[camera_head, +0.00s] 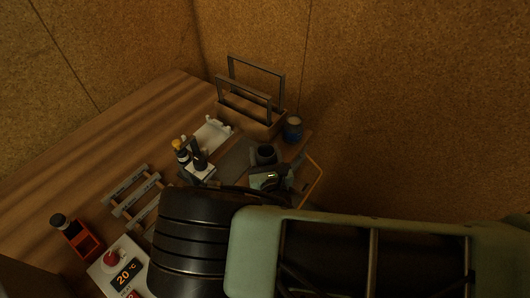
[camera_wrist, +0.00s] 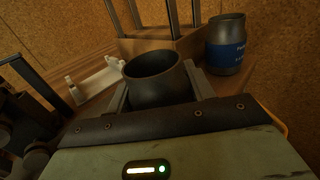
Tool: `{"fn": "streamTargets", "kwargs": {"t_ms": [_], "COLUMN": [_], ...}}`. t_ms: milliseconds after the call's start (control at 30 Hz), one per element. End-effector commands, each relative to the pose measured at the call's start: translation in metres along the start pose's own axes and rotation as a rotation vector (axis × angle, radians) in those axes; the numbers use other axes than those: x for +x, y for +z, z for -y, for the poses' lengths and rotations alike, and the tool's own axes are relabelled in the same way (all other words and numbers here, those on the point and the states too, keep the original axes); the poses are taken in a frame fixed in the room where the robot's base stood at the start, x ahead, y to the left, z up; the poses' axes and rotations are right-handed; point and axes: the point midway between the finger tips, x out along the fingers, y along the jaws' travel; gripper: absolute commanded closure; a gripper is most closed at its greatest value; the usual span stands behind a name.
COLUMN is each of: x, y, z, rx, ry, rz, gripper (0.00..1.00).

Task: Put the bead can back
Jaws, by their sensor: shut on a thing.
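The bead can appears to be the dark grey, open-topped round can in the wrist view (camera_wrist: 155,82). It also shows in the head view (camera_head: 265,153), near the far right part of the bench. My gripper (camera_wrist: 161,96) is shut on it, with one finger on each side. The can is about upright and its inside looks dark; no contents can be made out. Its bottom is hidden behind my gripper, so I cannot tell whether it touches the bench.
A blue-labelled jar (camera_head: 293,129) stands to the can's far right. Behind is a wooden box with metal frames (camera_head: 262,123). A white tray (camera_head: 213,134) and a bottle holder (camera_head: 198,172) lie to the left. A rack (camera_head: 133,197), red holder (camera_head: 86,243) and temperature controller (camera_head: 124,272) are nearer.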

Motion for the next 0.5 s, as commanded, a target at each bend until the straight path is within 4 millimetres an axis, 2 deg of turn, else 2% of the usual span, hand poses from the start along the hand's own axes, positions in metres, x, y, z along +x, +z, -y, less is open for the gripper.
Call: {"fn": "streamTargets", "kwargs": {"t_ms": [200,233,300,500], "x": [0.0002,0.0,0.0001,0.0], "y": [-0.0028,-0.0032,-0.0024,-0.0024], "z": [0.0,-0.0001,-0.0001,-0.0001], "rx": [0.0,0.0,0.0,0.0], "ry": [0.0,0.0,0.0,0.0], "rz": [0.001,0.0,0.0,0.0], "gripper": [0.75,0.45,0.26,0.26]}}
